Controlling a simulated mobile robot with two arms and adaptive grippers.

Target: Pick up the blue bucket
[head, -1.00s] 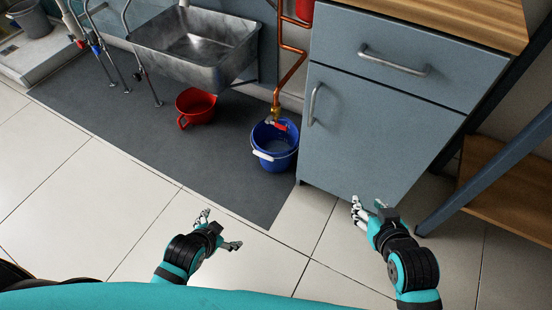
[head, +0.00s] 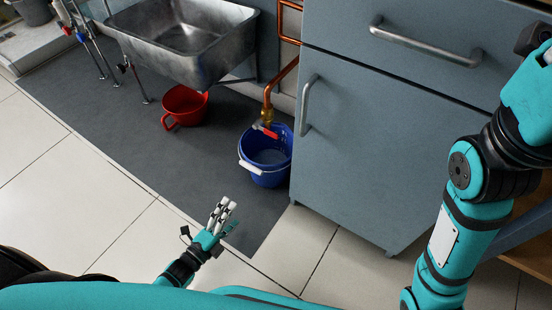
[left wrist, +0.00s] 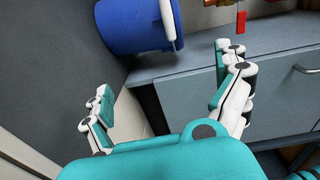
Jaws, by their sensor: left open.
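The blue bucket (head: 256,178) stands upright on the dark mat under a copper pipe, against the left side of the grey-blue cabinet. A white grip shows on its near left side. My left gripper (head: 219,210) is open and empty, in front of the bucket, a little to its left and apart from it. In the left wrist view the bucket (left wrist: 128,25) shows at the top, beyond the spread fingers of my left gripper (left wrist: 165,72). My right arm rises at the right of the head view, and its gripper is outside the picture.
A red valve handle (head: 264,131) on the copper pipe (head: 281,81) hangs over the bucket. A red pot (head: 186,103) stands left of it, under the metal sink (head: 185,40). The cabinet (head: 360,150) borders the bucket's right side.

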